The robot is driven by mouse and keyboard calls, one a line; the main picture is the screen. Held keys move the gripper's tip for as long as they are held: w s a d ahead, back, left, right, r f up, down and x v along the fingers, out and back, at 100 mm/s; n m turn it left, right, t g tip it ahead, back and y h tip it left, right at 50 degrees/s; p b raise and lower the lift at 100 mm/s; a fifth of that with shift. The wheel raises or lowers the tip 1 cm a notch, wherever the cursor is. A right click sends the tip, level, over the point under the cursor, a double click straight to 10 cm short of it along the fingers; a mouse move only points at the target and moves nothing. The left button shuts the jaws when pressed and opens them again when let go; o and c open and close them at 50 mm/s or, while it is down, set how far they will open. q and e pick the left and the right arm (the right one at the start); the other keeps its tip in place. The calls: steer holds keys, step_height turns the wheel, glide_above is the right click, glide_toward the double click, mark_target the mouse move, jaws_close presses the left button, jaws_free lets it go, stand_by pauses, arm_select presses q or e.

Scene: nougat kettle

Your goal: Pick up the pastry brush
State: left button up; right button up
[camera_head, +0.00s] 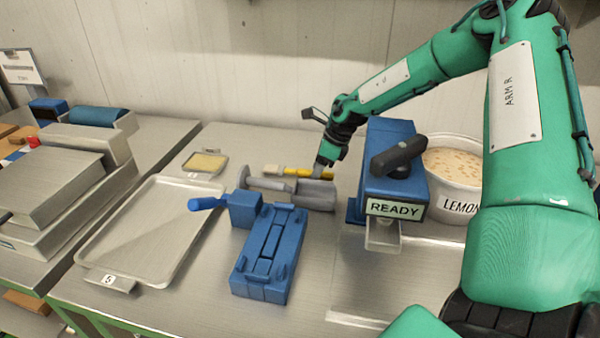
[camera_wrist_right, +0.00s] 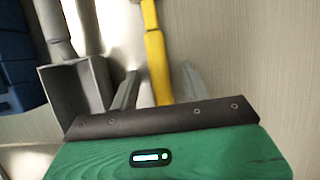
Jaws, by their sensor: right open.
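The pastry brush (camera_head: 297,172) lies on the steel worktop behind a grey metal cylinder assembly. Its yellow handle points right and its pale bristle end points left. My right gripper (camera_head: 319,171) is low over the handle from the right. In the right wrist view the yellow handle (camera_wrist_right: 155,55) runs between the two fingers of my open right gripper (camera_wrist_right: 158,85), apart from both as far as I can tell. The handle's near end is hidden by the gripper body. My left gripper is not in view.
A blue machine marked READY (camera_head: 394,208) and a white tub (camera_head: 455,190) are right. A small dish (camera_head: 205,163) and a large tray (camera_head: 150,235) are left.

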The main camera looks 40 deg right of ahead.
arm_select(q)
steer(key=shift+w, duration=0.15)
